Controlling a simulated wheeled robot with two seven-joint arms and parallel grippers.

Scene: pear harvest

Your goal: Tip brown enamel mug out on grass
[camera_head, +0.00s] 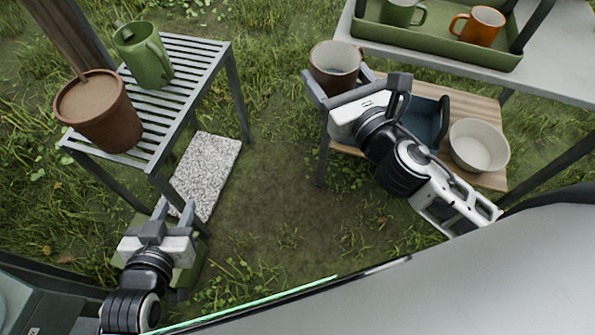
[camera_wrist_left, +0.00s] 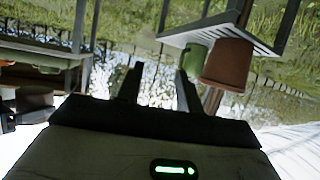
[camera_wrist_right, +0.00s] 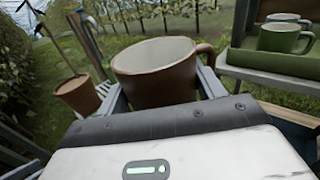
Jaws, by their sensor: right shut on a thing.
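The brown enamel mug (camera_head: 335,66) has a pale inside and is held upright by my right gripper (camera_head: 336,84), above the left edge of the low wooden shelf. In the right wrist view the mug (camera_wrist_right: 157,78) sits between the two fingers, its handle to the right; no contents show in the part of its inside that I see. My left gripper (camera_head: 163,220) is low at the left, beside the slatted stand, with its fingers apart and nothing between them. It also shows in the left wrist view (camera_wrist_left: 157,85). Grass (camera_head: 265,110) covers the ground around.
A slatted metal stand (camera_head: 190,88) holds a terracotta pot (camera_head: 100,115) and a green jug (camera_head: 148,62). A green tray (camera_head: 437,42) holds a green mug (camera_head: 401,11) and an orange mug (camera_head: 478,26). A cream bowl (camera_head: 479,146) and a dark blue container (camera_head: 425,118) are on the wooden shelf (camera_head: 490,178). A speckled slab (camera_head: 205,170) lies on the ground.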

